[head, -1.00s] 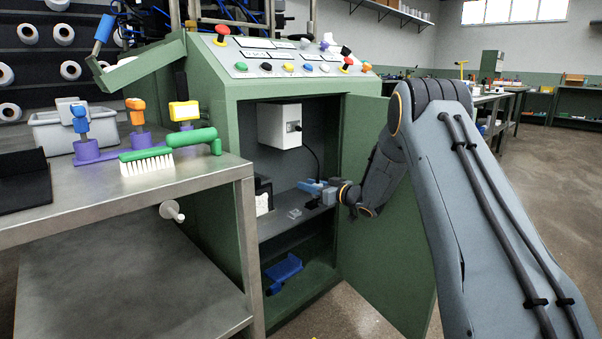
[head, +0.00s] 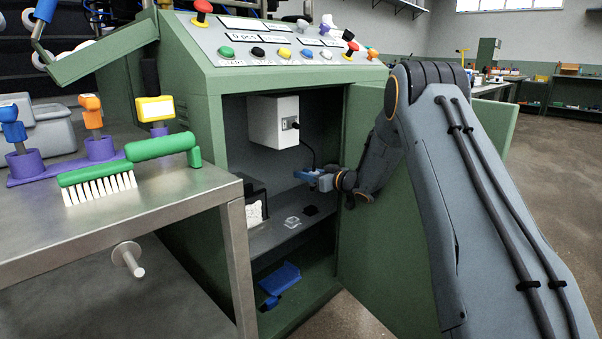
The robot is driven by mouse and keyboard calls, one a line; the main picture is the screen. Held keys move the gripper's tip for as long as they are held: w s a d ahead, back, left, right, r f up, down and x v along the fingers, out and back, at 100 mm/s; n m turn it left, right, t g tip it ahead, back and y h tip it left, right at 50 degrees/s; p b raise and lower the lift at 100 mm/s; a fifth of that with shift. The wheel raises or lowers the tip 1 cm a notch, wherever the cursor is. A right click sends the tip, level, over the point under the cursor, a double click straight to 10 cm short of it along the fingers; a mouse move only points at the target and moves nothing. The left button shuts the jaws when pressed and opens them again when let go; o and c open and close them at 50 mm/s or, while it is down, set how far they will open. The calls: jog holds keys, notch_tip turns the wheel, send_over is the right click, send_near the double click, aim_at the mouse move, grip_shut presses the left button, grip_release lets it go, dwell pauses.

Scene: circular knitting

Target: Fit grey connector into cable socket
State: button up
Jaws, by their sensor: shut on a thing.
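My gripper (head: 315,179) is inside the open green cabinet, reaching in from the right, above the shelf. It is shut on a small piece that seems to be the grey connector, at the lower end of the black cable (head: 312,154). The fingers mostly hide this piece, so its shape and tilt are unclear. The cable runs up to a dark socket (head: 294,123) on the white box (head: 272,122) on the cabinet's back wall. I cannot tell which opening is the cable socket.
The cabinet shelf (head: 272,238) carries a small pale piece (head: 292,222), a black piece (head: 311,210) and a white item (head: 254,214) at left. The open door (head: 385,245) stands right; a metal table (head: 110,228) stands left.

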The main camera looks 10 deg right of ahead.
jog(key=shift+a+r, duration=0.1)
jog(key=shift+a, duration=0.5)
jog(key=shift+p, duration=0.35)
jog(key=shift+d+f+b, duration=0.1)
jog(key=shift+f+b, duration=0.85)
jog(key=shift+f, duration=1.95)
jog(key=shift+p, duration=0.7)
jog(key=shift+f+b, duration=0.55)
jog(key=shift+f, duration=0.85)
jog(key=o, duration=1.2)
jog(key=shift+r, duration=0.1)
